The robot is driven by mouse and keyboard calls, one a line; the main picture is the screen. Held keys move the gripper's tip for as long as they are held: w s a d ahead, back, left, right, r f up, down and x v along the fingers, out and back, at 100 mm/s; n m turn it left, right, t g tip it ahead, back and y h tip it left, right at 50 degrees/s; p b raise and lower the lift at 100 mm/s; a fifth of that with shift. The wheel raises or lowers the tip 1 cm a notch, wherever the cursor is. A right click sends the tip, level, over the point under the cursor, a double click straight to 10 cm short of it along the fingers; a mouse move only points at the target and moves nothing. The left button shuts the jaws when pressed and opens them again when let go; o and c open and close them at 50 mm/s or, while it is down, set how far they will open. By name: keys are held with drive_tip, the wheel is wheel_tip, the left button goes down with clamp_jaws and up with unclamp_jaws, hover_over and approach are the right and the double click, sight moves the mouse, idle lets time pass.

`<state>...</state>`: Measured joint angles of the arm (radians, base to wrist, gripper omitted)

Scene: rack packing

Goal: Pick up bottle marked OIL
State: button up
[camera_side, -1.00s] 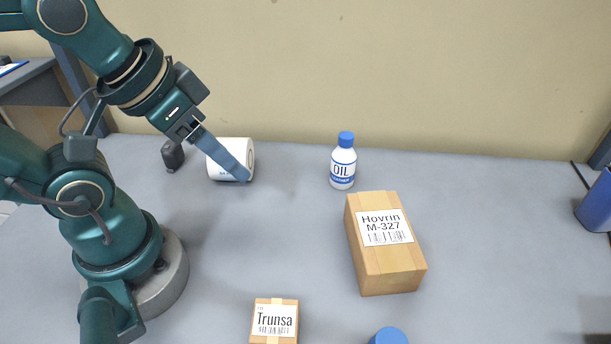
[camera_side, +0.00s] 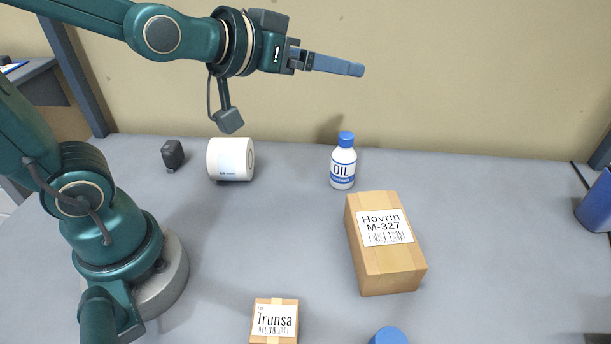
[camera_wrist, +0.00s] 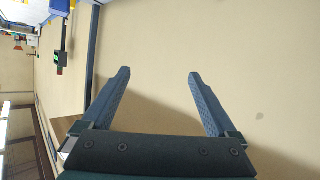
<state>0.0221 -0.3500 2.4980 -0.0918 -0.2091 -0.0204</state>
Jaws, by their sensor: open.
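The bottle marked OIL (camera_side: 343,163) stands upright on the grey table in the side view. It is white with a blue cap and a blue band. My gripper (camera_side: 357,70) is well above the bottle, pointing level to the right and apart from it. In the wrist view my gripper (camera_wrist: 158,75) is open, with nothing between its two fingers and the beige wall beyond them. The bottle does not show in the wrist view.
A white roll (camera_side: 230,160) and a small dark object (camera_side: 172,155) lie left of the bottle. A Hovrin carton (camera_side: 385,245) stands in front of it. A Trunsa box (camera_side: 274,322) and a blue-topped object (camera_side: 388,336) are at the front. A blue container (camera_side: 597,203) is far right.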

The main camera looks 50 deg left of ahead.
drive_tip(key=t, duration=0.1)
hover_over(336, 163)
drive_tip(key=f, duration=0.2)
drive_tip(key=shift+n+t+y, duration=0.4)
drive_tip(key=shift+t+y, duration=0.2)
drive_tip(key=shift+y, duration=0.1)
drive_tip(key=w+f, duration=0.1)
drive_tip(key=f, duration=0.1)
drive_tip(key=w+f, duration=0.1)
drive_tip(key=f, duration=0.1)
drive_tip(key=shift+w+a, duration=0.15)
drive_tip(key=shift+w, duration=0.05)
drive_tip(key=shift+g, duration=0.3)
wheel_tip(336, 163, down, 8)
drive_tip(key=shift+r, duration=0.25)
drive_tip(key=f, duration=0.2)
drive_tip(key=s+f+g, duration=0.1)
drive_tip(key=f, duration=0.1)
drive_tip(key=s+f+g, duration=0.1)
drive_tip(key=f, duration=0.2)
drive_tip(key=shift+m, duration=0.4)
drive_tip(key=shift+x, duration=2.55)
clamp_jaws()
